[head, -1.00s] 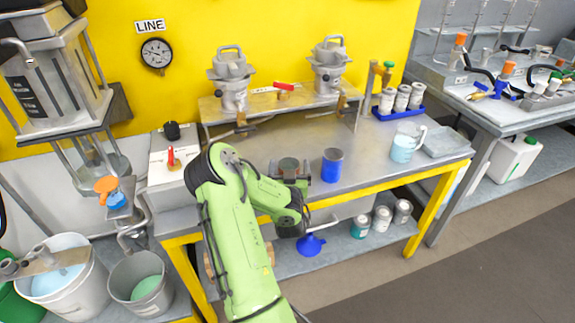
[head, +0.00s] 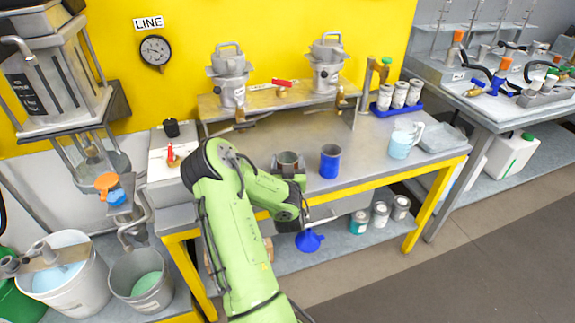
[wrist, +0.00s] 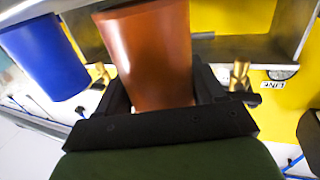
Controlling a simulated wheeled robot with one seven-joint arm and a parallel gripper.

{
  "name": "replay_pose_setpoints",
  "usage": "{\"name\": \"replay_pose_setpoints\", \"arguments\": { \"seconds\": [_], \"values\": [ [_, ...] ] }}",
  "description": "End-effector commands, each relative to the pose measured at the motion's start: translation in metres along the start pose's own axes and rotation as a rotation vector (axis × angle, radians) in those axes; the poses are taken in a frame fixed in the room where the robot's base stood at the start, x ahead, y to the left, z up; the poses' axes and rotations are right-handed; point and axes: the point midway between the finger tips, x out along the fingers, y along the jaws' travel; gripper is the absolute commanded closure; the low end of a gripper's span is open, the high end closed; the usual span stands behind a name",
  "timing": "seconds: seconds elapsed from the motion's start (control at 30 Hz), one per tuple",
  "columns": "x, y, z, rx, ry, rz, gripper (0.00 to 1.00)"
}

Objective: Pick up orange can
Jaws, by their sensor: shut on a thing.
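The orange can (wrist: 150,55) stands between the two dark fingers of my gripper (wrist: 165,85) in the wrist view, which are shut on its sides. In the head view my gripper (head: 288,166) is over the front part of the metal bench (head: 385,160). Only the can's open top (head: 288,157) shows clearly there; its side is mostly hidden. I cannot tell whether its base touches the bench.
A blue can (head: 330,161) stands close to the right of my gripper. A light-blue pitcher (head: 400,144) and a blue tray (head: 398,112) of small cans are farther right. Two metal agitators (head: 230,80) (head: 326,68) stand on a raised shelf behind.

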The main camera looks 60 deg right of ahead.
Motion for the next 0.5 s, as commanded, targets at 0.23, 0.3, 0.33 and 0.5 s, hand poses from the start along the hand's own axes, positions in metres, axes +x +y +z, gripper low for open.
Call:
{"name": "replay_pose_setpoints", "arguments": {
  "seconds": [0.23,0.3,0.33,0.5],
  "values": [
    [0.0,0.0,-0.035,-0.001,0.002,0.0,0.64],
    [0.0,-0.001,-0.044,0.0,0.001,-0.001,0.64],
    [0.0,0.0,-0.048,0.0,0.001,0.0,0.64],
    [0.0,0.0,-0.069,0.0,0.002,0.0,0.64]
  ]
}}
